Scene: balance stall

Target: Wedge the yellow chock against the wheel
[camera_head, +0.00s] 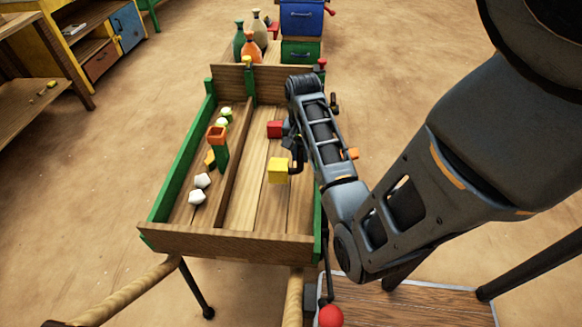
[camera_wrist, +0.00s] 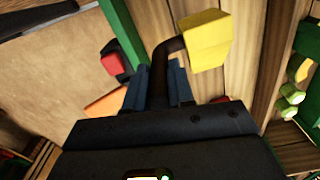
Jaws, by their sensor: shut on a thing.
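The yellow chock (camera_head: 278,170) is a block with a dark curved handle, over the right-hand part of the wooden cart tray (camera_head: 240,205). My gripper (camera_head: 296,155) is beside it, shut on the dark handle. In the wrist view the yellow chock (camera_wrist: 208,40) is at the far end of that handle, beyond my gripper (camera_wrist: 155,88). I cannot tell whether the chock touches the tray boards. I cannot make out a wheel in either view.
A red block (camera_head: 275,129) is just behind the chock. An orange-topped green piece (camera_head: 217,135) and white lumps (camera_head: 202,181) are left of the tray's divider. Bottles (camera_head: 252,40) and a blue box (camera_head: 301,20) stand behind. Green side walls (camera_head: 180,165) edge the tray.

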